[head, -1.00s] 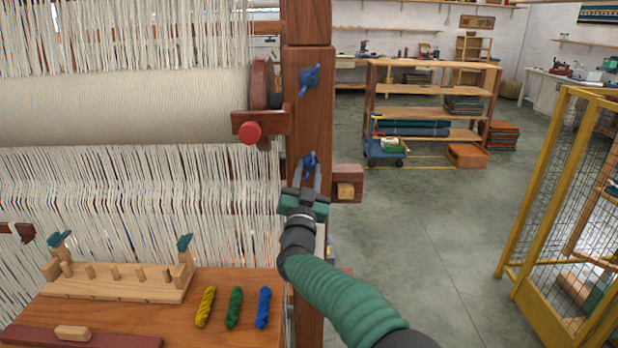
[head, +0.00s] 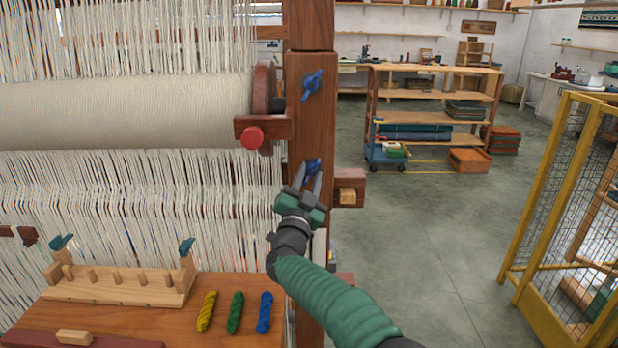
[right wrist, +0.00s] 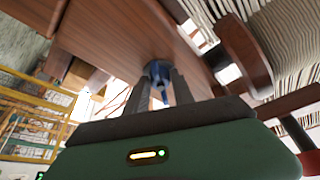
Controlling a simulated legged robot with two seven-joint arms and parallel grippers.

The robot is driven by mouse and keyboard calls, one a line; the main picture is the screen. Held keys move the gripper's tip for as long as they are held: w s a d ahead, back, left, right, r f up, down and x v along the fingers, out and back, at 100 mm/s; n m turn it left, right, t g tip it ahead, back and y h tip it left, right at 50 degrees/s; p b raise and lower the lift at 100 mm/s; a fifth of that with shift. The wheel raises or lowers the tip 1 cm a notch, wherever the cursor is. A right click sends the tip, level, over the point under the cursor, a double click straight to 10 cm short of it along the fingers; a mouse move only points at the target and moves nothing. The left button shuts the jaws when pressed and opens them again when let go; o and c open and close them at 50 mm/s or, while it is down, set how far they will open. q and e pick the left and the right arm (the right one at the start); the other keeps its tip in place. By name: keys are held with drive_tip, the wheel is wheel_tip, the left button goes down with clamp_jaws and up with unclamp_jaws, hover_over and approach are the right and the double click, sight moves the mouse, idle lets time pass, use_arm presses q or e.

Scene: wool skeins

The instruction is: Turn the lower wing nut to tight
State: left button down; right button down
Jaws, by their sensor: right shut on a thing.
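The lower wing nut (head: 312,167) is blue and sits on the dark wooden loom post (head: 313,120). My right gripper (head: 309,180) is at it, tilted, with its fingers shut on the nut's wings. In the right wrist view the lower wing nut (right wrist: 158,76) shows between the two grey fingertips (right wrist: 160,92), which partly hide it. The upper wing nut (head: 312,84), also blue, is on the same post above, clear of the gripper. My left gripper is not in view.
Left of the post are the cloth roll (head: 120,110) and a red knob (head: 252,138). Below is a bench (head: 190,318) with yellow, green and blue skeins (head: 265,312). A wooden block (head: 348,190) juts out right of the post. The floor beyond is open.

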drive_tip(key=c, duration=1.1)
unclamp_jaws()
drive_tip(key=shift+w+f, duration=0.15)
drive_tip(key=b+v, duration=0.2)
drive_tip(key=v, duration=1.5)
